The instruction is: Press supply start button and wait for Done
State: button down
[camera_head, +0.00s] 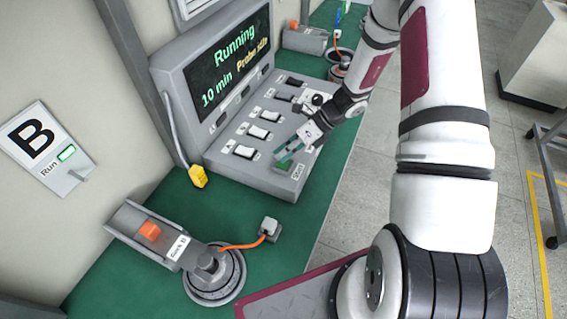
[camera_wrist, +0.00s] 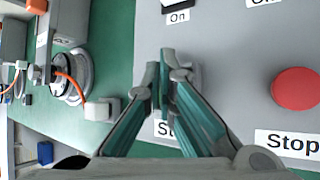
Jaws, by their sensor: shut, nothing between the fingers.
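The grey console (camera_head: 240,165) stands on the green bench. Its screen (camera_head: 225,70) reads "Running", "10 min" and "Probe idle". My gripper (camera_head: 285,156) is shut and empty, with its teal fingertips at the near right corner of the panel. In the wrist view, my gripper (camera_wrist: 161,85) sits over the spot beside a partly covered label (camera_wrist: 163,129) beginning "St". The green start button (camera_head: 284,166) shows just below the fingertips in the head view; in the wrist view the fingers hide it. I cannot tell whether they touch it.
A red Stop button (camera_wrist: 297,89) lies right of my fingers. Several rocker switches (camera_head: 258,132) line the panel. A hub motor (camera_head: 214,275) with an orange cable and a grey connector (camera_head: 269,228) sits on the near bench.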

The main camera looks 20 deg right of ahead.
jog(key=shift+r, duration=0.3)
jog(key=shift+r, duration=0.1)
jog(key=shift+r+p, duration=0.55)
jog(key=shift+r, duration=1.85)
jog(key=shift+r, duration=0.1)
notch_tip(320, 180, up, 10)
jog(key=s+a+n+h, duration=0.2)
jog(key=n, duration=0.4)
notch_tip(320, 180, up, 9)
jog(key=n+h, duration=0.2)
jog(key=n, duration=0.6)
send_over(281, 168)
jog(key=s+a, duration=0.1)
jog(key=s, duration=0.4)
jog(key=s+d+r+n+t+h, duration=0.2)
jog(key=s+r+n+t+h, duration=0.2)
jog(key=s+r+n, duration=0.8)
jog(key=s+n+h+b, duration=0.1)
jog(key=s+n, duration=0.1)
jog(key=s, duration=0.1)
jog(key=shift+s+r+n, duration=0.35)
jog(key=shift+n, duration=0.05)
